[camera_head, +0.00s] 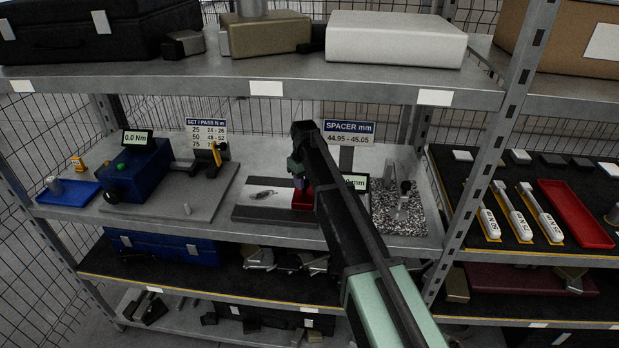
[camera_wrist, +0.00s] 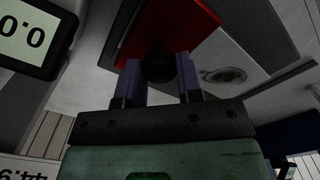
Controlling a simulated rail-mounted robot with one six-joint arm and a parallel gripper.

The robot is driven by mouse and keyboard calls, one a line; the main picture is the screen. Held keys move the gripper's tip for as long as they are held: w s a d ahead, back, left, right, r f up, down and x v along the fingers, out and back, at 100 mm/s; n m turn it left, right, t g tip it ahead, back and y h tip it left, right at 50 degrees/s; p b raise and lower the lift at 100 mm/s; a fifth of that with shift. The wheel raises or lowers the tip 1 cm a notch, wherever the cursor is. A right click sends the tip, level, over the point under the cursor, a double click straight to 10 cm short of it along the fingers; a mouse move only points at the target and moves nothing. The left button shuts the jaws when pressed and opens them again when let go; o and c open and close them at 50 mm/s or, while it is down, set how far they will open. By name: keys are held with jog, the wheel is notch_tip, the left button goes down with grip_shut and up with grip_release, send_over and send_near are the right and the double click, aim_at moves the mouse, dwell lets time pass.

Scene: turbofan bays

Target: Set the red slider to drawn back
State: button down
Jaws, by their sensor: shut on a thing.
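The red slider (camera_wrist: 185,22) shows in the wrist view as a red block with a round black knob (camera_wrist: 159,64). My gripper (camera_wrist: 158,75) has its two purple fingers on either side of the knob and is shut on it. The fingers and wrist hide part of the slider. In the head view the red slider (camera_head: 303,199) is a small red patch on the middle shelf, mostly behind my arm. My gripper (camera_head: 299,183) is at that patch. How far along its travel the slider stands cannot be told.
A pale plate (camera_head: 262,193) with a dark oval mark lies left of the slider. A small display (camera_head: 356,181) stands to the right, beside a speckled slab (camera_head: 398,212). A blue device (camera_head: 138,172) stands on the left. The upper shelf (camera_head: 240,72) overhangs the middle shelf.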

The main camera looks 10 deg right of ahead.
aim_at(306, 182)
jog(key=shift+d, duration=0.15)
jog(key=c, duration=1.1)
grip_release()
jog(key=shift+c, duration=0.2)
jog(key=o, duration=0.4)
jog(key=shift+d, duration=0.15)
jog(key=shift+c, duration=0.2)
jog(key=shift+r, duration=0.1)
jog(key=shift+r+p, duration=0.35)
jog(key=shift+p, duration=0.1)
notch_tip(306, 182, up, 10)
jog(key=p, duration=1)
